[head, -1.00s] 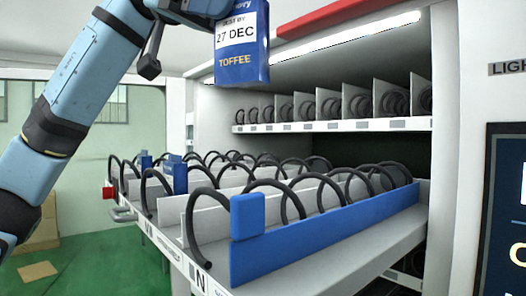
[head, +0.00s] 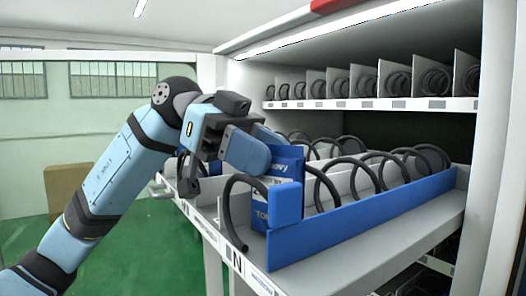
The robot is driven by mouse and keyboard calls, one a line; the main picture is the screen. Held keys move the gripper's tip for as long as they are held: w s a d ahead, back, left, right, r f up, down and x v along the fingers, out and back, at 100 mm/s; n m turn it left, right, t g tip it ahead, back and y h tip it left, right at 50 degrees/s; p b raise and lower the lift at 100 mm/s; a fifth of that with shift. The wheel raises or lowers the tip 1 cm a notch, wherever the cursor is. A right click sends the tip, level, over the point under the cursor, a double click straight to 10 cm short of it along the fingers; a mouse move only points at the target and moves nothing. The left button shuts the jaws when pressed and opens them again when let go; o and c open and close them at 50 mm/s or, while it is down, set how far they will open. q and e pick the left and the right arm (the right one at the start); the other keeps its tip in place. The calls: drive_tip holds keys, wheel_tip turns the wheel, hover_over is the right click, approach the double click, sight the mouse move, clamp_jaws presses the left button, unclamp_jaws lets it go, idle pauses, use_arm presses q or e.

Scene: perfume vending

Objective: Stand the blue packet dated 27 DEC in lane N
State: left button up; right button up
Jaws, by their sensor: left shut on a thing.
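The blue packet (head: 287,168) is upright at the front of lane N, between the coil's loops. The lane label N (head: 236,262) is on the tray's front edge. My left gripper (head: 268,150) is shut on the packet's upper part from the left. Part of the brand name and the start of the bottom word show; the date is hidden behind the blue block (head: 287,203) at the lane's front. I cannot tell whether the packet's base touches the lane floor. My right gripper is not in view.
A long blue side wall (head: 370,213) bounds lane N on the right. Black spiral coils (head: 325,187) and light dividers fill the pulled-out tray. A fixed upper shelf (head: 365,104) with more coils is behind. A cardboard box (head: 68,188) stands on the green floor at left.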

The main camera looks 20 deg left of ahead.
use_arm(q)
drive_tip(key=shift+a+f, duration=0.1)
drive_tip(key=shift+f, duration=0.1)
drive_tip(key=shift+f, duration=0.15)
drive_tip(key=o, duration=0.9)
drive_tip(key=shift+o, duration=0.2)
drive_tip(key=shift+r, duration=0.25)
drive_tip(key=b+v, duration=0.2)
drive_tip(key=v, duration=0.9)
drive_tip(key=shift+a+r+b, duration=0.2)
drive_tip(key=shift+a+b, duration=0.1)
drive_tip(key=shift+a, duration=0.05)
